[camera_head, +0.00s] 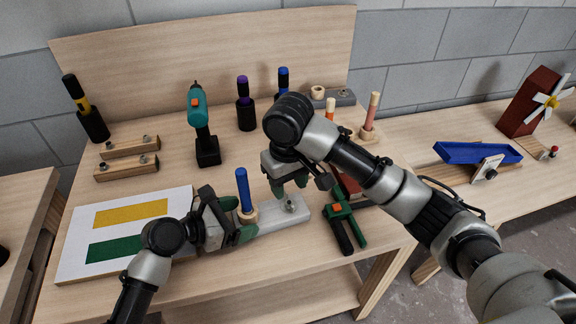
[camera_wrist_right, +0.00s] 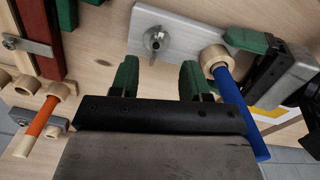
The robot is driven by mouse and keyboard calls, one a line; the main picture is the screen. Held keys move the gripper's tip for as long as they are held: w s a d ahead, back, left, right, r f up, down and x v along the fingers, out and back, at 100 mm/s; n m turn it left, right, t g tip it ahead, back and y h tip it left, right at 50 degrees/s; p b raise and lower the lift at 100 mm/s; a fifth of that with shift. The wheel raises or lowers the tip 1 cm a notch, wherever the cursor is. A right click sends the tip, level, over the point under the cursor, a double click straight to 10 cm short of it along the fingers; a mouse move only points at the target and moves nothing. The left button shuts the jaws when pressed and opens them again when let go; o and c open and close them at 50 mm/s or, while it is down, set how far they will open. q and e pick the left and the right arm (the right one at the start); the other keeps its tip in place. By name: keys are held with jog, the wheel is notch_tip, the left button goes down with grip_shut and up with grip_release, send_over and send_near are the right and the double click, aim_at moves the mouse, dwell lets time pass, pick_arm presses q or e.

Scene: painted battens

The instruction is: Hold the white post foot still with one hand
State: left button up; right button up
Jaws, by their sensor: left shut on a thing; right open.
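The white post foot (camera_head: 272,219) is a flat pale block lying on the bench near its front. A blue post (camera_head: 242,188) stands in a round wooden collar (camera_head: 248,215) at its left part. A metal bolt or nut (camera_wrist_right: 157,41) sits on the foot near its other end. My left gripper (camera_head: 240,221) is shut on the foot's left end, beside the collar; its exact contact is partly hidden. My right gripper (camera_head: 292,188) is open and empty above the foot, close to the metal fitting. In the right wrist view its green fingertips (camera_wrist_right: 160,78) are apart, with the fitting beyond them.
A green-handled tool (camera_head: 343,224) lies right of the foot. A white board with yellow and green stripes (camera_head: 75,245) lies left. A teal drill (camera_head: 202,122), bottles and wooden battens (camera_head: 126,168) stand behind. A blue tray-like piece (camera_head: 478,152) is on the right bench.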

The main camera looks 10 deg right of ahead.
aim_at(288, 205)
notch_tip(288, 205, up, 6)
jog(key=shift+f, duration=0.1)
dwell(0.4)
pick_arm(q)
jog(key=o, duration=0.9)
jog(key=shift+a, duration=0.1)
jog(key=shift+s+a+p, duration=0.2)
jog(key=shift+a+p, duration=0.4)
jog(key=shift+a, duration=0.4)
jog(key=shift+s+a+p, duration=0.15)
jog(key=shift+a+p, duration=0.3)
jog(key=shift+a, duration=0.75)
jog(key=shift+s+a+p, duration=0.15)
jog(key=shift+a+p, duration=0.25)
jog(key=shift+a, duration=0.75)
pick_arm(e)
jog(key=shift+r, duration=1.45)
pick_arm(q)
jog(key=shift+r, duration=0.1)
pick_arm(e)
jog(key=shift+r, duration=0.1)
